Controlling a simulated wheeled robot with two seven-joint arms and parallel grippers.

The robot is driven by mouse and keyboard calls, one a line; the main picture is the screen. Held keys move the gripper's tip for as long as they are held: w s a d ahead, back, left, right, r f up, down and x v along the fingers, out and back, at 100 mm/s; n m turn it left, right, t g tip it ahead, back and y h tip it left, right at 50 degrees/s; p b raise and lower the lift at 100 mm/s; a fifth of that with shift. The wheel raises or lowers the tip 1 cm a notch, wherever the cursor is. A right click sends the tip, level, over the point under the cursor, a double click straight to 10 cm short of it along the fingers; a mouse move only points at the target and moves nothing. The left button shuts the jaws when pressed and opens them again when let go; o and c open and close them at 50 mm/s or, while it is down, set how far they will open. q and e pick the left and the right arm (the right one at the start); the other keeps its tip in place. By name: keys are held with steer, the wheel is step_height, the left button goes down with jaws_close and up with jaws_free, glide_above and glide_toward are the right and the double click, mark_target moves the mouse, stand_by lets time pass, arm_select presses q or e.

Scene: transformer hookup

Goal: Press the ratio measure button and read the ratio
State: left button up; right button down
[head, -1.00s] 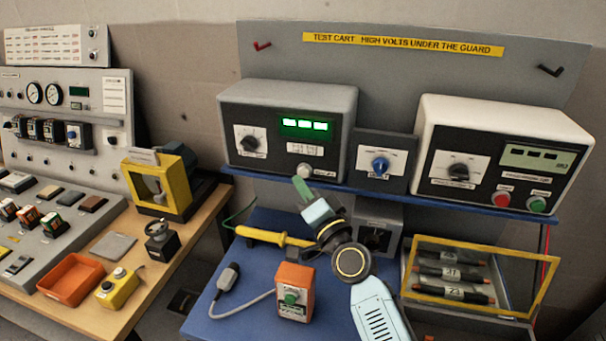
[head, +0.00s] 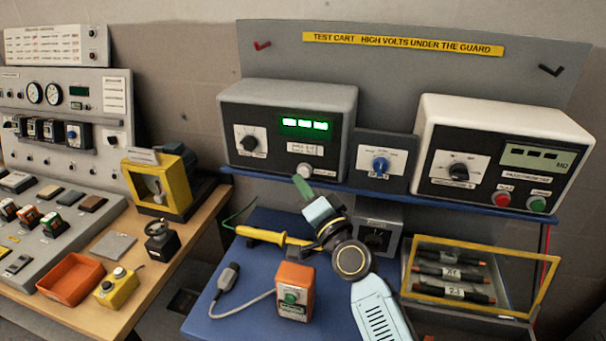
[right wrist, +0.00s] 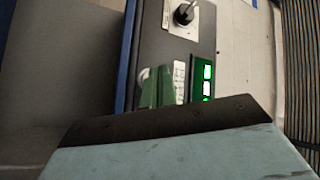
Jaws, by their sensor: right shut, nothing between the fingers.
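The grey ratio meter box (head: 288,100) stands on the blue shelf with a lit green display (head: 304,125), whose white characters are too blurred to read. A pale round button (head: 304,171) sits low on its dark front panel, right of a black knob (head: 248,142). My right gripper (head: 301,184) is shut and empty, its green fingertips just below the button; I cannot tell if they touch it. In the right wrist view the green fingers (right wrist: 158,88) are close to the panel beside the lit display (right wrist: 207,82) and partly cover the button. My left gripper is not in view.
A blue-knob switch box (head: 381,162) and a white-topped meter (head: 505,120) with red and green buttons stand to the right. Below are a yellow probe (head: 262,236), an orange button box (head: 295,288) and a yellow-framed guard (head: 482,252). A workbench is at left.

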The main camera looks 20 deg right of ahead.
steer(key=shift+w+d, duration=0.15)
steer(key=shift+w, duration=0.05)
steer(key=shift+w+d, duration=0.25)
steer(key=shift+w, duration=0.1)
stand_by(0.7)
steer(key=shift+s+a, duration=0.5)
steer(key=shift+s, duration=0.25)
steer(key=shift+s+a+p, duration=0.4)
steer(key=shift+s+a, duration=0.15)
steer(key=shift+s, duration=0.3)
steer(key=shift+s+a+p, duration=0.35)
steer(key=shift+s+a, duration=0.2)
steer(key=shift+s, duration=0.25)
steer(key=shift+s+a+p, duration=0.4)
steer(key=shift+s+a, duration=0.15)
steer(key=shift+s, duration=0.3)
